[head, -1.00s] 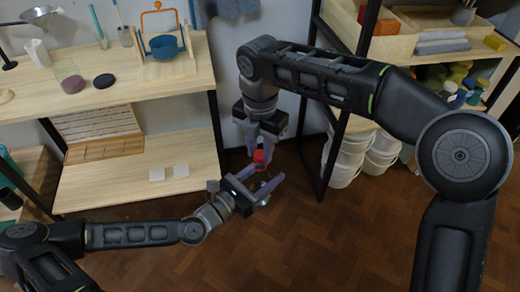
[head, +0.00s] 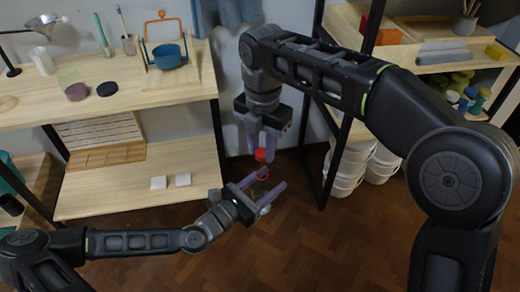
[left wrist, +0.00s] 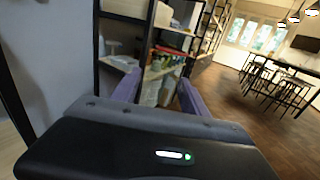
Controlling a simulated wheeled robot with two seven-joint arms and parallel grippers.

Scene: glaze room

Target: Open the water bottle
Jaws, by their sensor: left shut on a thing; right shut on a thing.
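The water bottle (head: 260,190) is small, clear and hard to make out, with a red band at its top. My left gripper (head: 270,180) is shut on its body, one finger on each side. The red cap (head: 260,154) sits between the downward fingers of my right gripper (head: 262,157), which is shut on it. The cap is directly above the bottle, and a small gap shows between the two red parts. In the left wrist view, a pale see-through shape stands between the left fingers (left wrist: 155,88); its outline is unclear.
A wooden shelf unit (head: 140,190) stands at the left, with a blue pot (head: 167,54) and dark lid (head: 107,89) on top. Another rack with white buckets (head: 350,165) stands behind my right arm. The brown floor (head: 300,250) below the grippers is clear.

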